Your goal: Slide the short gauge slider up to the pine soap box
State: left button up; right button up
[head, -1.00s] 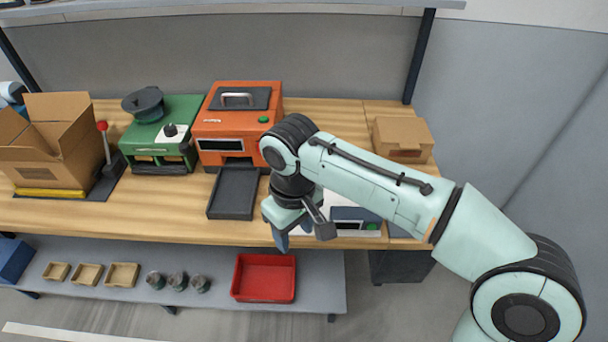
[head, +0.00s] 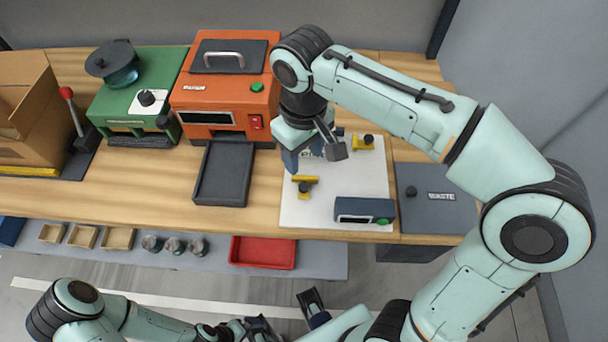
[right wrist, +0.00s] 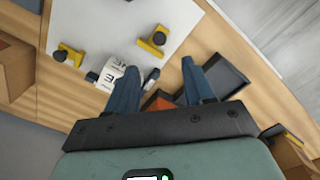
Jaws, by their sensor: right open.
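A white board (head: 345,200) carries two yellow sliders with black knobs: a front-left one (head: 305,187) and a rear-right one (head: 363,142). I cannot tell which is the short one. They also show in the right wrist view, the front one (right wrist: 152,40) and the rear one (right wrist: 68,52). Black lettering (right wrist: 122,80) lies beside my right gripper's finger; part is hidden. I cannot make out a pine soap box. My right gripper (head: 312,158) is open over the board's rear left, apart from both sliders. My left gripper (head: 262,330) is low at the bottom edge, its jaws unclear.
A grey display box (head: 364,210) sits at the board's front edge. A dark tray (head: 223,175) is left of the board, before an orange machine (head: 225,90). A grey waste panel (head: 438,205) lies right. A green machine (head: 135,100) and an open carton (head: 40,115) stand further left.

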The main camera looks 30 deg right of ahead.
aim_at(304, 186)
notch_tip(304, 186, down, 10)
jog(key=shift+b, duration=1)
jog(key=shift+f, duration=0.65)
